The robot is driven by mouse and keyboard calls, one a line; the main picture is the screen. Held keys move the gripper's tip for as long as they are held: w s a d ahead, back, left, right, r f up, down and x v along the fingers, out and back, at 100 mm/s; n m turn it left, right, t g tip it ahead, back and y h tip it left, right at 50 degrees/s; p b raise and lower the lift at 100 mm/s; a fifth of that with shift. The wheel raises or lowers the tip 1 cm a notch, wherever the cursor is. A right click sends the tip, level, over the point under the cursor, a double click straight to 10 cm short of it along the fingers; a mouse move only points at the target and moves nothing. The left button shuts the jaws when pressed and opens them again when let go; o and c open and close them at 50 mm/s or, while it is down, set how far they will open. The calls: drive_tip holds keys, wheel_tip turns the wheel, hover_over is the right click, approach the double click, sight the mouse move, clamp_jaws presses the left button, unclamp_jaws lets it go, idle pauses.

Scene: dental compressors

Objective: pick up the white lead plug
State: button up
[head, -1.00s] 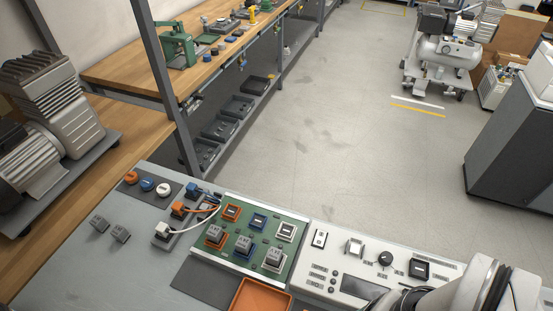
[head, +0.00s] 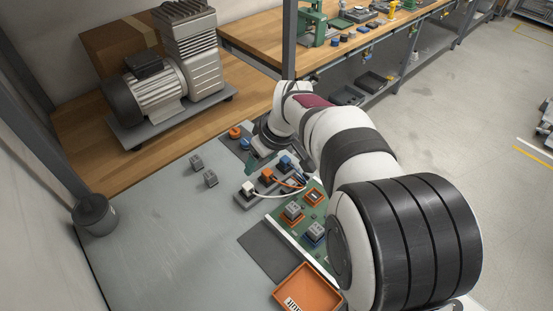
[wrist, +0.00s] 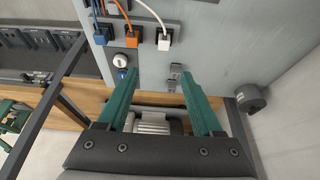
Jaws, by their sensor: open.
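The white lead plug (head: 247,188) stands in a grey socket block, at the near left end of a row with an orange plug (head: 267,175) and a blue plug (head: 285,162). Its white lead curves right to the green board. In the wrist view the white plug (wrist: 163,43) is at the top, beyond my fingertips and slightly right of the middle between them. My gripper (wrist: 159,73) is open and empty, with green fingers apart and not touching the plug. In the head view my gripper (head: 256,163) is over the knob panel, behind the plugs, and partly hidden.
Two small grey blocks (head: 204,170) sit on the grey bench left of the plugs. The green board (head: 318,228) is partly behind my arm. An orange tray (head: 309,287) lies in front. A compressor (head: 165,75) stands behind. A dark cylinder (head: 94,214) is at the bench's left.

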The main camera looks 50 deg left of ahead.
sight(248, 186)
drive_tip(key=x, duration=1.4)
drive_tip(key=shift+s+d+f, duration=0.15)
drive_tip(key=shift+s+f, duration=0.25)
drive_tip(key=shift+f, duration=0.1)
clamp_jaws()
